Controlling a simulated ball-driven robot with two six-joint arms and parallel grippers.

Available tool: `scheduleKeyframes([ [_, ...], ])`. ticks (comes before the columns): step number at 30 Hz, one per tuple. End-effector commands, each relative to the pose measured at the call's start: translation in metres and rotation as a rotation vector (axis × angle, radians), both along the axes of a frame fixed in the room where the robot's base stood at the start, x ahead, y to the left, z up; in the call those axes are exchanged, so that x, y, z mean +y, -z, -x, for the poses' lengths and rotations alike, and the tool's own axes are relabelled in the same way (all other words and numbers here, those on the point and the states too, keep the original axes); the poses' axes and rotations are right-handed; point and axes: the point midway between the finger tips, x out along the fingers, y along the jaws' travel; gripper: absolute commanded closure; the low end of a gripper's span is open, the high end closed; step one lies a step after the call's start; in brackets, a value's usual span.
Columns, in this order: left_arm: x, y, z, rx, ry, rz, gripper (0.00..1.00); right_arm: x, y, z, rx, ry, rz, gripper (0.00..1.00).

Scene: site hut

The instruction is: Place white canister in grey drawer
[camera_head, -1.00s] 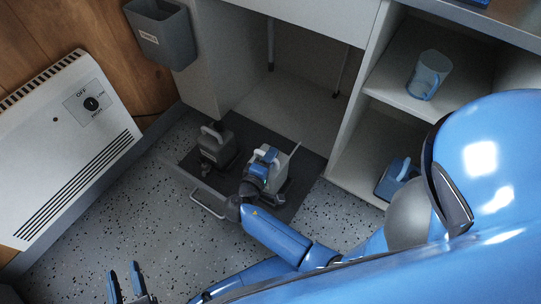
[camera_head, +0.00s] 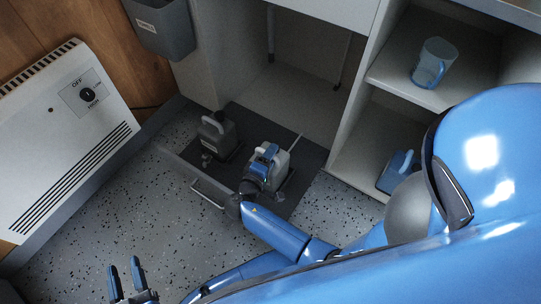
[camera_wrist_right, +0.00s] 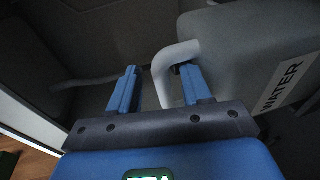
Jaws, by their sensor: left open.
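The white canister (camera_head: 284,164) stands upright over the dark floor of the low open grey drawer (camera_head: 188,170), and my right gripper and wrist partly cover it. My right gripper (camera_head: 266,155) is at its top. In the right wrist view the pale canister handle (camera_wrist_right: 162,88) passes between the two blue fingers (camera_wrist_right: 160,88), with gaps showing on both sides. The canister body with a WATER label (camera_wrist_right: 285,85) is at the right there. My left gripper (camera_head: 127,275) is open and empty over the speckled floor at the lower left.
A dark grey canister (camera_head: 216,135) stands in the drawer to the left. A cabinet shelf (camera_head: 400,88) at the right holds a clear blue jug (camera_head: 433,63), with a blue item (camera_head: 396,172) below. A white heater (camera_head: 60,130) and a grey bin (camera_head: 163,28) are at the left.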

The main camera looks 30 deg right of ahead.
Motion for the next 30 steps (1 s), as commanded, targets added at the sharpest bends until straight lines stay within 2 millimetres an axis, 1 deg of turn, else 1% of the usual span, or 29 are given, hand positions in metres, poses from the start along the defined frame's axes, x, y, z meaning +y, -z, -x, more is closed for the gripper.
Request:
scheduleKeyframes([
  [8, 0.000, 0.000, 0.000, 0.000, 0.000, 0.000, 0.57, 0.001, 0.000, 0.001, 0.000, 0.000, 0.000, 0.52],
  [13, 0.000, -0.005, 0.000, 0.000, 0.000, 0.000, 0.57, 0.009, -0.003, 0.006, 0.000, -0.002, 0.000, 0.52],
  [17, 0.000, -0.012, 0.000, 0.000, 0.000, 0.000, 0.57, 0.022, -0.008, 0.016, 0.002, -0.005, 0.001, 0.52],
  [24, 0.000, -0.025, 0.000, 0.000, 0.000, 0.000, 0.57, 0.055, -0.016, 0.041, 0.000, -0.006, 0.001, 0.52],
  [30, 0.000, -0.033, 0.000, 0.000, 0.000, 0.000, 0.57, 0.078, -0.021, 0.058, 0.000, -0.004, 0.000, 0.52],
])
